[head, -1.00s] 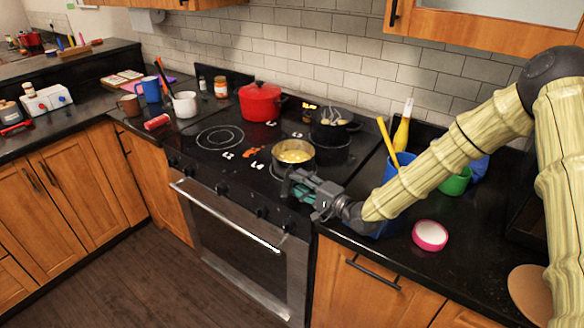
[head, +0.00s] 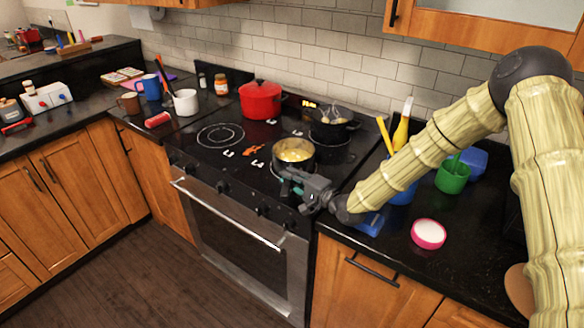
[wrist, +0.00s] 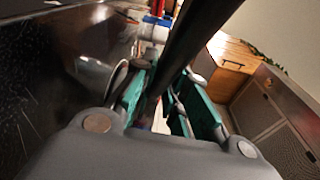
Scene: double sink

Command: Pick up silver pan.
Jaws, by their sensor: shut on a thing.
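The silver pan (head: 294,158) with yellowish food in it is at the front right burner of the stove, with its handle side toward my arm. I cannot tell whether its base touches the glass. My gripper (head: 292,182) is at the pan's near right side, shut on its handle. In the wrist view the dark handle (wrist: 188,45) runs between the teal finger pads of my gripper (wrist: 163,92). Most of the handle is hidden by the gripper in the head view.
A red pot (head: 261,101) stands at the back left of the stove, and a black pan (head: 334,130) stands close behind the silver pan.

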